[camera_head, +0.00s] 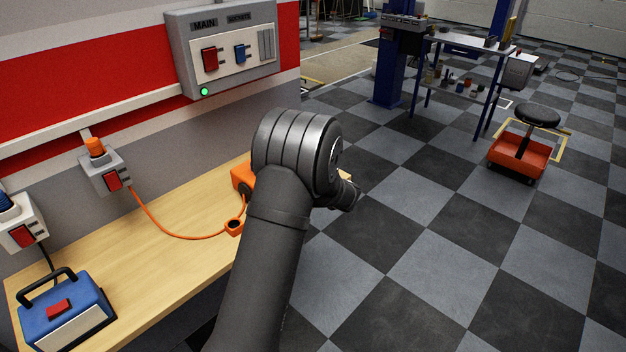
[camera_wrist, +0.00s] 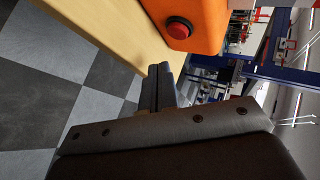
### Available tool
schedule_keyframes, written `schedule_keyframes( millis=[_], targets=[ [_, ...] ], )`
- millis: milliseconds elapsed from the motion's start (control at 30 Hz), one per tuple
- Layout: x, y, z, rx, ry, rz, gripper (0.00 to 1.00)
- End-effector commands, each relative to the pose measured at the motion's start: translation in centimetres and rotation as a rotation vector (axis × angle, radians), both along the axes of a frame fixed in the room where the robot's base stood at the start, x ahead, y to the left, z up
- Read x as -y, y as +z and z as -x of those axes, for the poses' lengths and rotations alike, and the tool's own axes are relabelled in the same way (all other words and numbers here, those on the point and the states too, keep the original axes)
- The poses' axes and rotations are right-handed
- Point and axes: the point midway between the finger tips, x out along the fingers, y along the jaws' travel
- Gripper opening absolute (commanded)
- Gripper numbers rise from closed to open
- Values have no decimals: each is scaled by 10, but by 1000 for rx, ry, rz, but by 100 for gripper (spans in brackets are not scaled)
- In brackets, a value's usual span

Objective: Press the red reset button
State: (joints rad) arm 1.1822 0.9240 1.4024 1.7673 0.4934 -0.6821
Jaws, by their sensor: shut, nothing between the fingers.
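A round red button (camera_wrist: 179,28) with a dark collar sits on the face of an orange box (camera_wrist: 208,30) in the wrist view. My gripper (camera_wrist: 160,72) is shut and empty, its fingertips below and slightly left of the button in that picture, apart from it. In the head view, the orange box (camera_head: 241,177) stands on the wooden bench, mostly hidden behind my arm; its button is hidden there. A blue box (camera_head: 65,312) with a red rectangular switch (camera_head: 58,306) stands at the bench's left end. No label reading "reset" is visible.
The wooden bench (camera_head: 178,232) runs along the wall. A grey panel (camera_head: 222,48) with red and blue switches hangs above.

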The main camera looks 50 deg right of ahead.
Motion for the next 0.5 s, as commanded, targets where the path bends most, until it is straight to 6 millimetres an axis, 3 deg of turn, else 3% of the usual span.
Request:
schedule_keyframes(
  millis=[267,500],
  targets=[
    [0,0,27,-1,-1,0,0],
    [0,0,30,0,0,0,0]
  ],
)
